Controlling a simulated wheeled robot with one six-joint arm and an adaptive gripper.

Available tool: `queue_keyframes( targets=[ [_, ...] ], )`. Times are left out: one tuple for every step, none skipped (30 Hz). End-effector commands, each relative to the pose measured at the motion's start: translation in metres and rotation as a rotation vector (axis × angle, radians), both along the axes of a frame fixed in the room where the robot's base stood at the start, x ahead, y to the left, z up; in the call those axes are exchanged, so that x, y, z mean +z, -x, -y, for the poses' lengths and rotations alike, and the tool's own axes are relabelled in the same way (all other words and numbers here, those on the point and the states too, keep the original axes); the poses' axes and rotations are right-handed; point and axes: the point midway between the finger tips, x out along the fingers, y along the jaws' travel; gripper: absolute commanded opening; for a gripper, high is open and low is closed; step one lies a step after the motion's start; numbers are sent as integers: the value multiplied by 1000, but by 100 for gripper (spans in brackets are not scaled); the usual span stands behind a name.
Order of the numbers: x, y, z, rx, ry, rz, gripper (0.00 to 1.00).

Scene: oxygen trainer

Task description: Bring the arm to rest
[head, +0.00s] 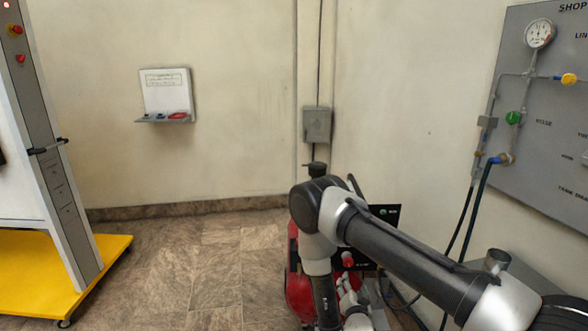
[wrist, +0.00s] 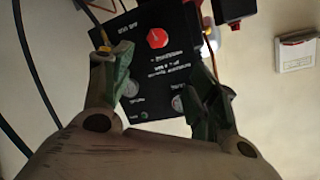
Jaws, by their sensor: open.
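My arm (head: 390,255) enters the head view from the lower right. It runs up and left to a bent elbow joint (head: 312,200), and a link then drops towards the bottom edge. Behind the fingers is a black control box (wrist: 150,65) with a red knob (wrist: 158,38). Its lettering appears upside down. I cannot tell the distance between the fingers and the box.
A grey gauge panel (head: 530,125) with hoses is on the right wall. Red equipment (head: 300,285) stands on the floor behind my arm. A small wall shelf (head: 166,118) hangs at the back. A yellow-based stand (head: 112,248) is at left. The tiled floor (head: 190,265) between is clear.

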Motion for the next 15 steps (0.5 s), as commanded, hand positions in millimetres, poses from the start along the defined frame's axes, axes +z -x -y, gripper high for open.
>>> queue_keyframes(
  targets=[
    [16,-15,-2,-9,-17,-22,59],
    [24,-23,-4,-11,-25,-43,59],
    [37,-34,-6,-13,-36,-73,59],
    [48,-42,-7,-11,-44,-97,59],
    [59,-50,-8,-9,-51,-124,59],
    [75,-59,-9,-2,-61,-158,59],
    [88,-64,-9,4,-66,-184,59],
    [100,-70,-9,13,-71,-209,59],
    [118,-75,-9,26,-76,-242,59],
    [131,-78,-8,38,-78,-265,59],
    [145,-80,-7,50,-80,-288,59],
    [164,-81,-5,69,-80,-318,59],
    [178,-81,-4,84,-78,-340,59],
    [193,-81,-1,100,-76,-360,59],
    [212,-78,2,120,-72,-388,59]
  ],
)
